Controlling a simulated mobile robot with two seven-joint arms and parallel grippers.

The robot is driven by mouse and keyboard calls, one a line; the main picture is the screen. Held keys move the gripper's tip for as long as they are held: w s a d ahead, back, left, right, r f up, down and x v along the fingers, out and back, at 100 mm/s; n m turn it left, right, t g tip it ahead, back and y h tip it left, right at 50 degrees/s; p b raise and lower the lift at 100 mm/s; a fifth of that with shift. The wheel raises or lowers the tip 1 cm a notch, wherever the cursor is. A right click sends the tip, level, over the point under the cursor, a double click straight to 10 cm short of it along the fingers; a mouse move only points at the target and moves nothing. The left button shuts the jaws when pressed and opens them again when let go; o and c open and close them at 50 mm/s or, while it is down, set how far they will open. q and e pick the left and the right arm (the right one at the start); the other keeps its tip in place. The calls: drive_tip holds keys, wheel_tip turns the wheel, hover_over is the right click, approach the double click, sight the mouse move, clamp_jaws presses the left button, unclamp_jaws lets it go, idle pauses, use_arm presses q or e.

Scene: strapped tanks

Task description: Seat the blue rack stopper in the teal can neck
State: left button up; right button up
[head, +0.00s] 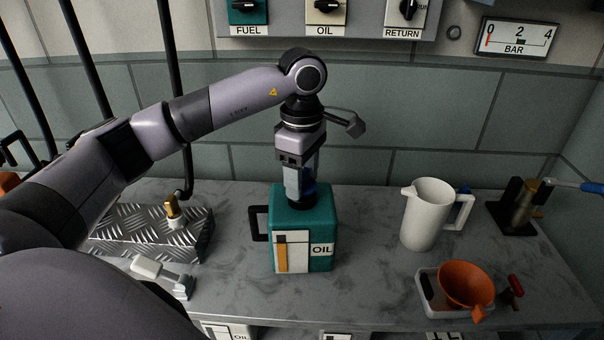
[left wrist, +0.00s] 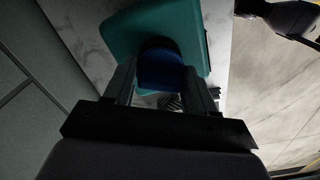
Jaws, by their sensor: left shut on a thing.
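The teal can (head: 318,222), marked OIL, stands upright on the grey bench with a black handle on its left side. My left gripper (head: 303,198) points straight down over the top of the can, at its dark neck (head: 299,206). It is shut on the blue stopper (head: 309,188), which shows mostly behind the fingers. In the left wrist view the blue stopper (left wrist: 161,70) sits between the two fingers (left wrist: 162,85), over the teal can top (left wrist: 118,36) and a dark ring. I cannot tell how deep the stopper sits in the neck. My right gripper is not in view.
A white jug (head: 428,215) stands to the right of the can. An orange funnel (head: 466,285) rests on a white tray at front right. Bench between can and jug is clear.

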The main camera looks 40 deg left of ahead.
use_arm(q)
drive_tip(key=shift+f+b, duration=0.35)
drive_tip(key=shift+f, duration=0.25)
drive_tip(key=o, duration=1.1)
drive_tip(key=shift+r, duration=3.6)
drive_tip(key=shift+s, duration=0.1)
